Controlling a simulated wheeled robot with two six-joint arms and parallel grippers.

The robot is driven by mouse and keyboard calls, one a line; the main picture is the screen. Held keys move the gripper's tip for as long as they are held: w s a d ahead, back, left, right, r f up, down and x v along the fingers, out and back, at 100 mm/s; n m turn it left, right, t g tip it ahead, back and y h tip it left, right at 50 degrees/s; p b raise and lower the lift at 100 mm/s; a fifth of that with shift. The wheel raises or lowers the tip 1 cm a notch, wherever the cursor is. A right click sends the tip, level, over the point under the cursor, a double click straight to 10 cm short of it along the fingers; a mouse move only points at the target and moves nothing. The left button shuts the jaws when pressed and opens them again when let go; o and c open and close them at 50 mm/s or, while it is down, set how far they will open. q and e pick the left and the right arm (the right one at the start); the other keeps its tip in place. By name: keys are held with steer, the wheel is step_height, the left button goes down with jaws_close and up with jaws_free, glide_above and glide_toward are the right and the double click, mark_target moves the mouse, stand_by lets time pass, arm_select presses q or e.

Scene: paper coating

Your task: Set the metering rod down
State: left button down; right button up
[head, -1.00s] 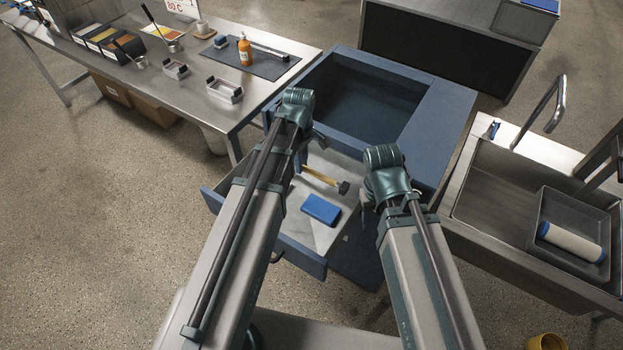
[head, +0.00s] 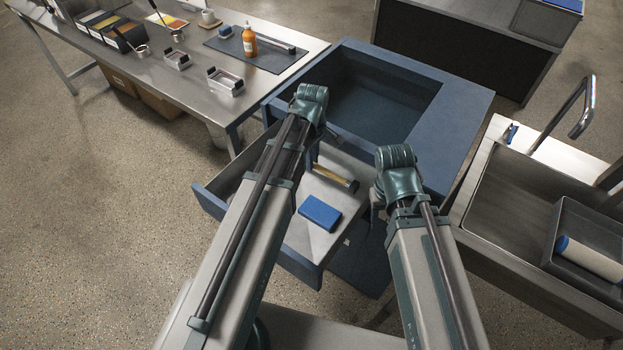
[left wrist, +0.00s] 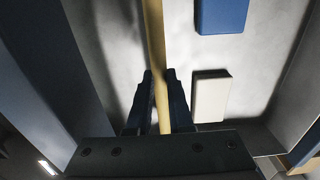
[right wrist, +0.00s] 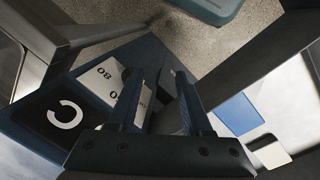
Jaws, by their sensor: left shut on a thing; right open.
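The metering rod (head: 334,178), a thin yellow bar with a dark end, is over or in the open drawer. My left gripper (left wrist: 160,76) is shut around the rod (left wrist: 154,35) in the left wrist view. My left arm hides these fingers and part of the rod in the head view. I cannot tell whether the rod touches the drawer floor. My right gripper (right wrist: 158,80) is open and empty beside the drawer's right side. My arm mostly hides its fingers in the head view.
The open drawer (head: 285,262) holds a blue block (head: 320,212) and a white block (left wrist: 210,95). Behind stands a blue cabinet (head: 448,125) with a recessed basin. A steel bench (head: 140,78) with a dark mat (head: 232,51) is left. A sink (head: 500,200) is right.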

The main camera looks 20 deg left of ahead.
mark_target(312, 179)
arm_select(q)
steer(key=shift+f+b, duration=2.05)
steer(key=shift+f, duration=0.6)
steer(key=shift+f, duration=0.2)
steer(key=c, duration=0.8)
jaws_free()
steer(key=shift+r, duration=0.1)
steer(key=shift+r, duration=0.1)
